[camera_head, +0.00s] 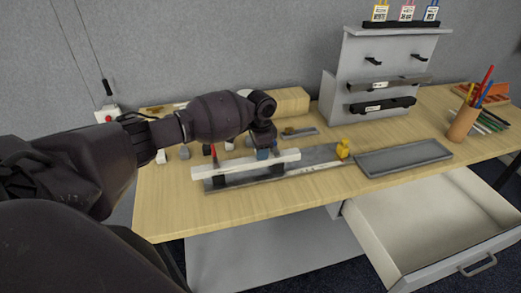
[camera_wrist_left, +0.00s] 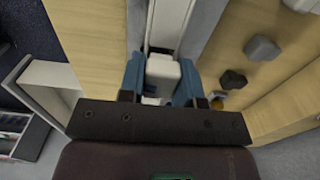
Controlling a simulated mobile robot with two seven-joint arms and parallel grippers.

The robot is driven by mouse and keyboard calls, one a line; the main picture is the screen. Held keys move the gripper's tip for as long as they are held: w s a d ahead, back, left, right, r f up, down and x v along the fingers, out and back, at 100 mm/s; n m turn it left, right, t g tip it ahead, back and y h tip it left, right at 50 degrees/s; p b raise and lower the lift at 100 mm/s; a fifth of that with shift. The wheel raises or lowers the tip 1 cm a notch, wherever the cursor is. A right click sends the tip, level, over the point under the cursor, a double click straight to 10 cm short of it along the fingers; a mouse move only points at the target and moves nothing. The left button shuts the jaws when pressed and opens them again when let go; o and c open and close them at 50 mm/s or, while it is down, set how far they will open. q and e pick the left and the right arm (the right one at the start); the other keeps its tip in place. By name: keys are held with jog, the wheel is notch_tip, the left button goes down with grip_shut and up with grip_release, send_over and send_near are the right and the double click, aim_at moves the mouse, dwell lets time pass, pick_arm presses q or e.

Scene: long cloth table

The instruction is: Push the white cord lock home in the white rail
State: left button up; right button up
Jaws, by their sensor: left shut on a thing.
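The white rail (camera_head: 225,170) lies lengthwise on dark supports over a long grey base near the table's front edge. It runs away from the gripper in the left wrist view (camera_wrist_left: 168,22). My left gripper (camera_head: 264,154) is over the right part of the rail, pointing down. In the left wrist view its two blue fingers (camera_wrist_left: 160,85) are shut on the white cord lock (camera_wrist_left: 161,70), which sits in line with the rail. I cannot tell how deep the lock is in the rail. In the head view the lock is hidden by the fingers. My right gripper is not in view.
A yellow piece (camera_head: 342,150) stands at the base's right end, beside a grey tray (camera_head: 405,157). An open drawer (camera_head: 425,220) juts out below. Small grey pieces (camera_head: 185,152) lie behind the rail. A grey stand (camera_head: 375,75) and pencil cup (camera_head: 462,124) are at right.

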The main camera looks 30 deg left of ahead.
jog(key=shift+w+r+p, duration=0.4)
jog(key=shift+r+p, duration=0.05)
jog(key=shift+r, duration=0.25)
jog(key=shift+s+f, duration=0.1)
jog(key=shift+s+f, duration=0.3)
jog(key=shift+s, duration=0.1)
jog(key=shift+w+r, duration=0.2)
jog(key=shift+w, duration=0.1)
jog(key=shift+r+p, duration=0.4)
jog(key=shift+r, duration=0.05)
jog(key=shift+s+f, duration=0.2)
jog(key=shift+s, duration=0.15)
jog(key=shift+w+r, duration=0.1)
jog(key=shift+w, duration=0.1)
